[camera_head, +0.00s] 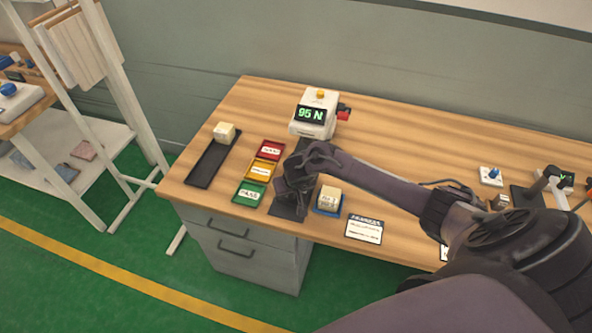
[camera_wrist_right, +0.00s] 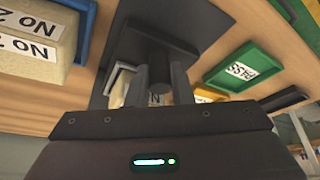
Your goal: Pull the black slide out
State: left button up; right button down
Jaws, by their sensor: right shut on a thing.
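The black slide (camera_head: 287,211) is a dark flat strip running from the force gauge (camera_head: 313,116) towards the front edge of the desk. The gauge is white and its display reads 95 N. My right gripper (camera_head: 293,192) is low over the front part of the slide and covers it. In the right wrist view the gripper (camera_wrist_right: 158,88) is shut on the slide's black upright handle (camera_wrist_right: 155,48). A pale block with lettering shows partly behind the fingers; most of it is hidden. My left gripper is not in view.
Red (camera_head: 267,150), yellow (camera_head: 262,170) and green (camera_head: 249,193) trays lie left of the slide. A long black tray (camera_head: 204,168) holds a pale block (camera_head: 224,132). A labelled block (camera_head: 329,196) on a blue tray and a white card (camera_head: 364,229) lie right of the gripper.

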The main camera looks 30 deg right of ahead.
jog(key=shift+s+a, duration=0.4)
jog(key=shift+a+f, duration=0.1)
jog(key=shift+f, duration=0.05)
jog(key=c, duration=1.6)
grip_release()
jog(key=shift+o, duration=0.2)
jog(key=shift+s, duration=0.1)
jog(key=shift+r, duration=0.2)
jog(key=shift+r, duration=0.15)
jog(key=p+v, duration=0.1)
jog(key=v, duration=0.6)
jog(key=shift+r, duration=0.15)
